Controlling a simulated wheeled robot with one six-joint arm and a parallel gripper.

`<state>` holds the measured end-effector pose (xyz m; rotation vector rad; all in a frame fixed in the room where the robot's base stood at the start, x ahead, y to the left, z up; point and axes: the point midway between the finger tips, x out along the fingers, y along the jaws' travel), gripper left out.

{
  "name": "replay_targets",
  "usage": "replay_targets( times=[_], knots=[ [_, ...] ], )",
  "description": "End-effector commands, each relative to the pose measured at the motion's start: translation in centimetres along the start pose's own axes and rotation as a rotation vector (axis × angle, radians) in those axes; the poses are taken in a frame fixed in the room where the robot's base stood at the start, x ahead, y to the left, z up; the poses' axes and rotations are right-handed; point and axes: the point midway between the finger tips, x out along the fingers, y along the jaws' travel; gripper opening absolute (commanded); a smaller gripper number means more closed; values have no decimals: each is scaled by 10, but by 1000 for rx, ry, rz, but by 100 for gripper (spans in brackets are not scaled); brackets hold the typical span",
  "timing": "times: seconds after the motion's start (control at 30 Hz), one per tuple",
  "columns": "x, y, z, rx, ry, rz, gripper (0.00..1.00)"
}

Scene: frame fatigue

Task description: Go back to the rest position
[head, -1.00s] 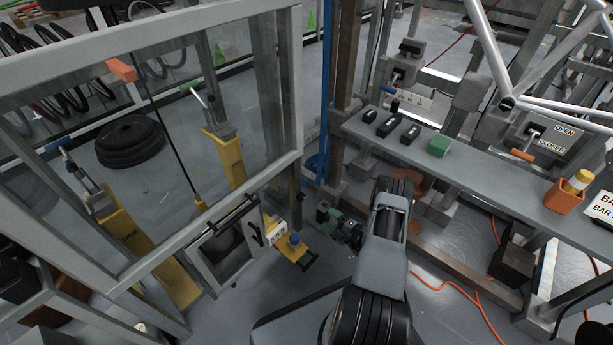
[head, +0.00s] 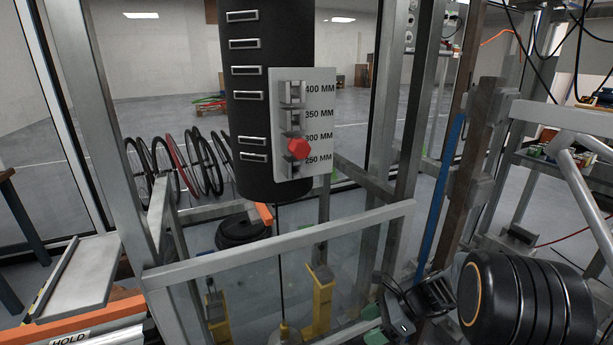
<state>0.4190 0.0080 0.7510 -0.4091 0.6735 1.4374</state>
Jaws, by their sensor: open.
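My gripper (head: 374,323) is at the bottom of the head view, right of centre, with its greenish fingertips pointing left. It is open and I see nothing between its fingers. My black arm joint (head: 525,305) fills the lower right corner. The gripper appears in front of the grey frame of the test cage, near a yellow post (head: 319,300). Its exact distance from the post cannot be told.
A black drum (head: 265,110) hangs in the cage beside a height plate (head: 322,90) with a red knob (head: 299,149). A grey crossbar (head: 290,242) spans the front. A blue upright (head: 440,200) stands near my arm. A tray (head: 75,280) is at left.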

Motion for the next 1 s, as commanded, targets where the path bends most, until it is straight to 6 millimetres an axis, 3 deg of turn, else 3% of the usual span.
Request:
replay_targets(
  times=[0.03, 0.1, 0.2, 0.4, 0.53, 0.7, 1.0],
  knots=[
    [-28, 22, 42, -175, 95, 16, 66],
    [-49, 47, 70, -415, 225, 50, 66],
    [-79, 78, 104, -747, 401, 106, 66],
    [-134, 123, 152, -1296, 699, 228, 66],
    [-158, 139, 170, -1536, 839, 299, 66],
    [-176, 149, 182, -1708, 948, 358, 66],
    [-178, 150, 183, -1733, 963, 368, 66]
  ],
)
